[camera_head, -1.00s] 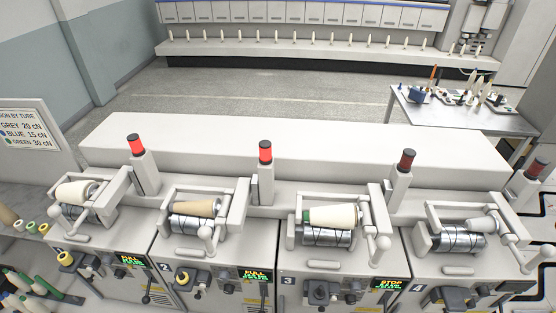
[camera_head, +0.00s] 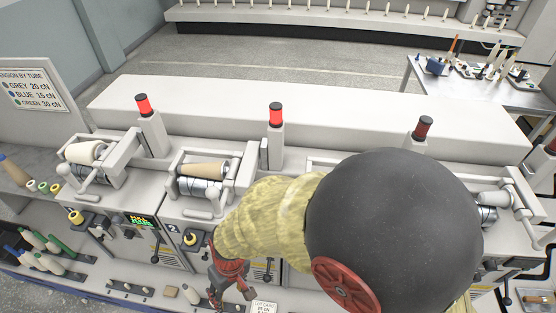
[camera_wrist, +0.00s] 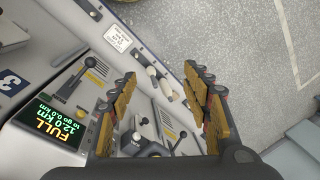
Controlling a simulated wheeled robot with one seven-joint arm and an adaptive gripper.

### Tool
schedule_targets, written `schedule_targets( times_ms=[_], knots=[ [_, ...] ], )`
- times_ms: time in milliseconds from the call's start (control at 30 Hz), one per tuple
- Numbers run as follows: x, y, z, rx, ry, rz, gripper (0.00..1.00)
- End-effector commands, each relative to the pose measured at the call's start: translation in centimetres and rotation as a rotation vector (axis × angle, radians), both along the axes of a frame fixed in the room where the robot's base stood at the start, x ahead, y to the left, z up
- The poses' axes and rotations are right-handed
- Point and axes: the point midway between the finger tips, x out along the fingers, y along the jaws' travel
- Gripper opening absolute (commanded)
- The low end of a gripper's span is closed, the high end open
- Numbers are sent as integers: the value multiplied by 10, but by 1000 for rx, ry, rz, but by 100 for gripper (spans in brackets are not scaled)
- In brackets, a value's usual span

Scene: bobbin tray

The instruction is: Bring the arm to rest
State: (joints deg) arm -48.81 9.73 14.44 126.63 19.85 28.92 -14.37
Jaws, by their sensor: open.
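My gripper (camera_head: 234,287) shows at the bottom middle of the head view, in front of the winding machine's front panels, with my arm reaching across the picture. In the wrist view my gripper (camera_wrist: 160,105) is open, its two jaws well apart with nothing between them. Behind the jaws are the machine's front panel, levers and a small white label (camera_wrist: 115,39). My arm hides unit 3 and much of unit 4 in the head view.
Units 1 and 2 hold bobbins (camera_head: 86,152) (camera_head: 204,169). Red lamps (camera_head: 143,105) (camera_head: 276,114) stand behind them. A lit FULL display (camera_wrist: 55,122) is beside the gripper. Open grey floor (camera_wrist: 240,35) lies at right in the wrist view.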

Motion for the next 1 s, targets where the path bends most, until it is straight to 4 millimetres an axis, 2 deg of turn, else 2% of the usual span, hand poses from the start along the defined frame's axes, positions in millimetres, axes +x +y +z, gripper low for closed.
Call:
schedule_targets(
  times_ms=[33, 200, 400, 600, 800, 900, 1000],
  knots=[
    [7, -18, 18, -3, 0, -45, 49],
    [18, -84, 70, -40, -4, -185, 49],
    [23, -162, 120, -64, -60, -332, 49],
    [26, -232, 160, -53, -185, -457, 49],
    [29, -287, 201, 4, -362, -623, 49],
    [29, -309, 221, 30, -444, -707, 49],
    [27, -326, 233, 40, -496, -772, 49]
  ],
)
